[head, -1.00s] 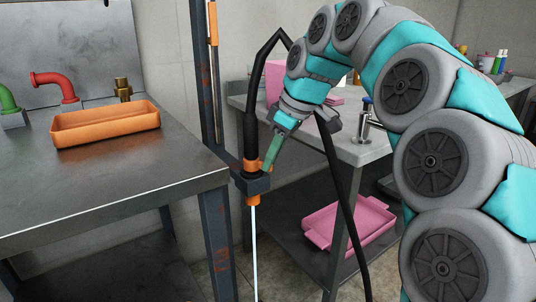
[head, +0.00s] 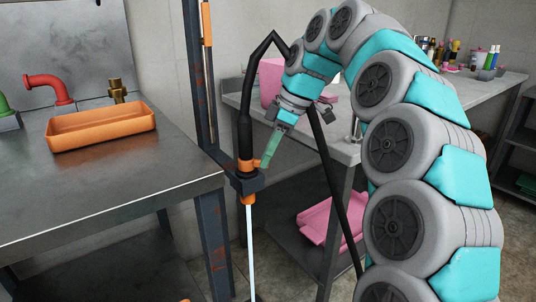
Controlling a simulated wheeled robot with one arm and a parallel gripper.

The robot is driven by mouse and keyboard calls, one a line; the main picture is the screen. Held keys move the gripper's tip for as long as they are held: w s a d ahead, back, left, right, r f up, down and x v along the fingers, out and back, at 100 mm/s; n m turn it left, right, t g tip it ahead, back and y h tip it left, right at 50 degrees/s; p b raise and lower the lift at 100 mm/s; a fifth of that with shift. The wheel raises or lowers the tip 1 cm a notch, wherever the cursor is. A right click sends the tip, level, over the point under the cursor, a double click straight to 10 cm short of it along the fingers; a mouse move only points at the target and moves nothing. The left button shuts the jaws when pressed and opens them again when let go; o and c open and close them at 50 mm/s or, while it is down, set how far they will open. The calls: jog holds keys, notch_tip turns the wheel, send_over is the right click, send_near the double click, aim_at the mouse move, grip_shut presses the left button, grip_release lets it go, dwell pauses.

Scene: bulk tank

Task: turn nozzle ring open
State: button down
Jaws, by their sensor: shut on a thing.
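The nozzle (head: 245,130) is a black body that hangs upright in a dark clamp (head: 247,183) on a post. Its orange ring (head: 246,166) sits just above the clamp, with a small tab on its right side. An orange tip (head: 248,199) shows below the clamp, and a thin pale stream (head: 251,245) runs straight down from it. My gripper (head: 264,164) reaches in from the upper right, its green fingers shut at the ring's right-hand tab. The exact contact is small and partly hidden by the fingers.
A black hose (head: 335,180) loops over and hangs behind my gripper. A metal table (head: 120,190) with an orange tray (head: 100,138) stands left of the post (head: 215,240). A grey bench (head: 345,150) stands behind, with a pink tray (head: 325,220) on its lower shelf.

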dwell(0.7)
jog(key=c, duration=0.9)
grip_release()
jog(key=shift+r, duration=0.1)
jog(key=shift+p+v, duration=2.1)
jog(key=shift+v, duration=1.75)
